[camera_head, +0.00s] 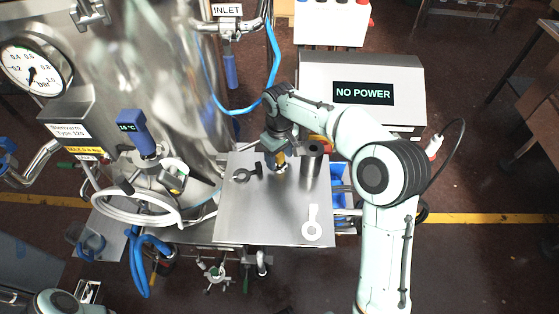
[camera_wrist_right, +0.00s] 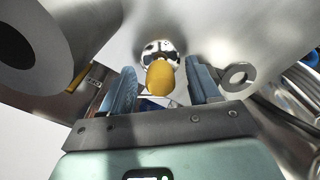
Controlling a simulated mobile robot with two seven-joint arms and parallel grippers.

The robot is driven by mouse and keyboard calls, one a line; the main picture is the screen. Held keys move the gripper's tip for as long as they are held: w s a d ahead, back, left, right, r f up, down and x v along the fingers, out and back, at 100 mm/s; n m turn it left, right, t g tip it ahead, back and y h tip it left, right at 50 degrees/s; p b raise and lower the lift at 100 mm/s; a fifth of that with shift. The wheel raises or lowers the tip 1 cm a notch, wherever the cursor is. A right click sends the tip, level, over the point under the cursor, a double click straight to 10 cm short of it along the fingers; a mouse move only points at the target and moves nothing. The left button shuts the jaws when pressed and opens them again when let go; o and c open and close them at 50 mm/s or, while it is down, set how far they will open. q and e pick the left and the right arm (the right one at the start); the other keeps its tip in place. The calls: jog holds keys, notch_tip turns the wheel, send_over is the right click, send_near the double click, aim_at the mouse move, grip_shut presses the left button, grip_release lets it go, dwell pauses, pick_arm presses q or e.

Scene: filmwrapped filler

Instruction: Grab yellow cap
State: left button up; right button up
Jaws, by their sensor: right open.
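The yellow cap (camera_wrist_right: 160,78) sits on a shiny metal fitting (camera_wrist_right: 158,50) in the right wrist view. It lies between the two blue-padded fingers of my right gripper (camera_wrist_right: 160,90), which is open. A gap shows on each side of the cap, so the fingers are apart from it. In the head view my right gripper (camera_head: 279,157) points down over the steel table (camera_head: 265,225), and the cap is a small yellow patch there, mostly hidden by the gripper. Only a link of my left arm shows at the bottom left; its gripper is out of view.
A dark-topped metal cylinder (camera_head: 312,165) stands close to the right of the gripper. A dark ring-shaped tool (camera_head: 243,175) lies to its left, and a white ring-ended tool (camera_head: 312,227) lies toward the table's front right. A large steel vessel (camera_head: 165,80) stands at left. The table's front middle is clear.

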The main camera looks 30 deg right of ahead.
grip_shut()
jog(key=shift+r, duration=0.1)
